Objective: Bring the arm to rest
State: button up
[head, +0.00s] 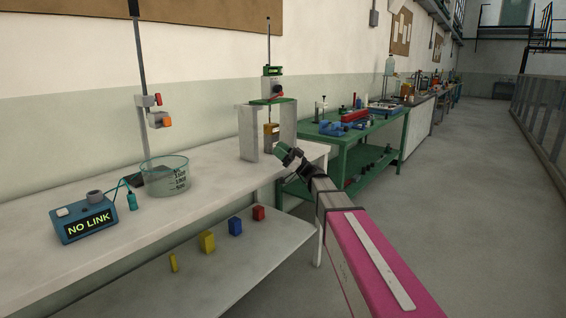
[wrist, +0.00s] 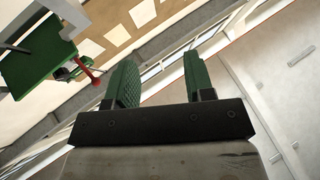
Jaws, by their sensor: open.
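My arm, with a pink link, reaches forward from the lower right of the head view. My gripper (head: 289,155) is at its far end, beside the right end of the white bench (head: 215,180). In the wrist view my gripper (wrist: 160,82) shows two green fingers standing apart with nothing between them. The gripper is tilted, and the wrist view looks up toward the wall and ceiling.
A white bracket stand (head: 246,133) is just left of my gripper. A glass beaker (head: 165,176) and a blue "NO LINK" box (head: 84,218) stand on the bench. A green table (head: 352,142) is behind. The floor at right (head: 480,220) is clear.

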jog(key=s+d+f+m+g+h, duration=0.1)
jog(key=s+f+m+h, duration=0.45)
jog(key=f, duration=0.75)
jog(key=s+d+f+m+g+h, duration=0.1)
jog(key=s+f+m+h, duration=0.45)
jog(key=f, duration=0.65)
jog(key=s+d+f+m+g+h, duration=0.1)
jog(key=s+d+f+m+h, duration=0.5)
jog(key=s+d+f+h, duration=0.8)
jog(key=d+f, duration=0.1)
jog(key=d, duration=0.3)
jog(key=shift+f+g, duration=0.3)
jog(key=shift+f, duration=0.05)
